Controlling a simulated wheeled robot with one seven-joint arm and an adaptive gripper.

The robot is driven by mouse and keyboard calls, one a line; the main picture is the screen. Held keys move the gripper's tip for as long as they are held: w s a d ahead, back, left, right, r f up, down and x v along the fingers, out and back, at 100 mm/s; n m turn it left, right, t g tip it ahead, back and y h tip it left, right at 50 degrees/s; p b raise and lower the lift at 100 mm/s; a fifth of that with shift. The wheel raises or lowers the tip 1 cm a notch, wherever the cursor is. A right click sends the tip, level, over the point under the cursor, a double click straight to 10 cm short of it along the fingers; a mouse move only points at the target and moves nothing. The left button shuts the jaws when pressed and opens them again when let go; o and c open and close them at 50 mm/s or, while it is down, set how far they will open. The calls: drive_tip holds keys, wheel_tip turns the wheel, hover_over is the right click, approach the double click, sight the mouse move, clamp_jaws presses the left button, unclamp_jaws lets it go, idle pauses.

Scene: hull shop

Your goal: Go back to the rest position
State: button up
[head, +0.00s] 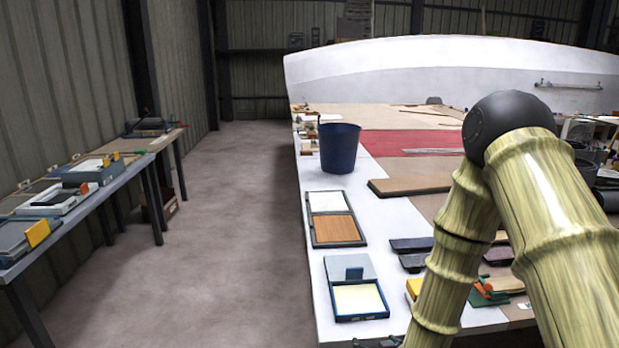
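My arm rises at the right of the head view, bent at a black joint, with its lower link reaching down past the front edge of the workbench (375,178). My gripper is not in view; the arm runs out of the bottom of the picture. Whether it holds anything cannot be seen.
A dark blue bucket (339,150), a two-panel tray (336,230) and an open blue box (358,300) stand on the workbench. Dark flat pieces (411,244) lie beside my arm. A side table (85,203) lines the left wall. The floor (225,225) between is clear.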

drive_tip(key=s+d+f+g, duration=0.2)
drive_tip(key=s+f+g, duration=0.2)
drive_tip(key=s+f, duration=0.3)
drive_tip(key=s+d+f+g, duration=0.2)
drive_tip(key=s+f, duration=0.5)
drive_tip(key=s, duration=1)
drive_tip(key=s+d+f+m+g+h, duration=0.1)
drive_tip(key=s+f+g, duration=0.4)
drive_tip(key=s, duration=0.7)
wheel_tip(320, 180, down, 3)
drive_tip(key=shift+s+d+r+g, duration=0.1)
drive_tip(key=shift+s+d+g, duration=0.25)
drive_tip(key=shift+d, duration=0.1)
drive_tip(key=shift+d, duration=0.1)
